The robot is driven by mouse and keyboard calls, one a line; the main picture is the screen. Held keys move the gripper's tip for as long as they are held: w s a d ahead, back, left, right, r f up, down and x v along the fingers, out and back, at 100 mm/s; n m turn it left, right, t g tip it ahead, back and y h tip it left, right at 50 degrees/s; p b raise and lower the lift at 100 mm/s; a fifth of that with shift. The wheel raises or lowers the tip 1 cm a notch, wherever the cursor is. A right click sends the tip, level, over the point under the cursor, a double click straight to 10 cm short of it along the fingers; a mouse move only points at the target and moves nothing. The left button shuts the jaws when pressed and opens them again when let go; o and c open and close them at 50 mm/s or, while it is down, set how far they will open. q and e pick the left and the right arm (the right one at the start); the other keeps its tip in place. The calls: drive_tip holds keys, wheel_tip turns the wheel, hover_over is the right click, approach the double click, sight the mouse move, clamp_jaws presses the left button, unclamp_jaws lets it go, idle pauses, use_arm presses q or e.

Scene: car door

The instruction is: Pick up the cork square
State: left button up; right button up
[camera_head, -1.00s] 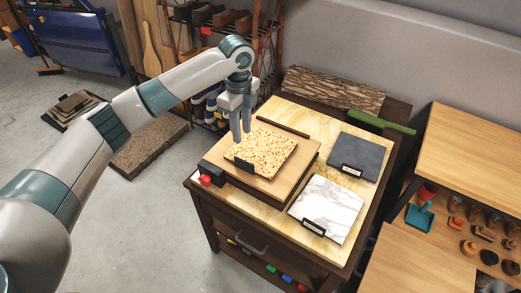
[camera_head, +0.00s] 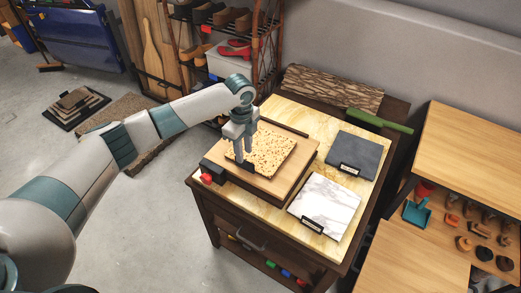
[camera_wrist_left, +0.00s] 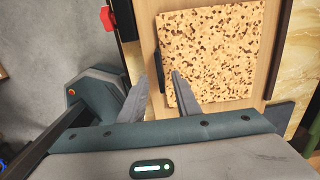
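The cork square (camera_head: 272,153), tan with dark flecks, lies flat on a wooden board (camera_head: 296,176) with a raised dark edge. A small black label stands at its near left edge. In the left wrist view the cork square (camera_wrist_left: 215,50) fills the upper middle. My left gripper (camera_head: 244,158) points down at the cork's left edge, beside the label. In the wrist view its fingers (camera_wrist_left: 166,76) are apart, one over the cork and one just outside its edge. Whether the tips touch the cork is unclear. My right gripper is not in view.
On the same table, a dark slate square (camera_head: 357,157) and a white marble square (camera_head: 325,203) lie to the right, each with a label. A bark slab (camera_head: 333,89) and green-handled tool (camera_head: 380,121) are behind. Wooden shelving (camera_head: 478,165) stands at the right.

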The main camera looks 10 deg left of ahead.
sight(245, 161)
use_arm(q)
drive_tip(key=shift+f+p, duration=0.4)
drive_tip(key=shift+p, duration=0.05)
wheel_tip(245, 161, down, 4)
drive_tip(key=shift+s+d+r+p, duration=0.1)
drive_tip(key=shift+p, duration=0.8)
drive_tip(key=shift+f, duration=0.3)
clamp_jaws()
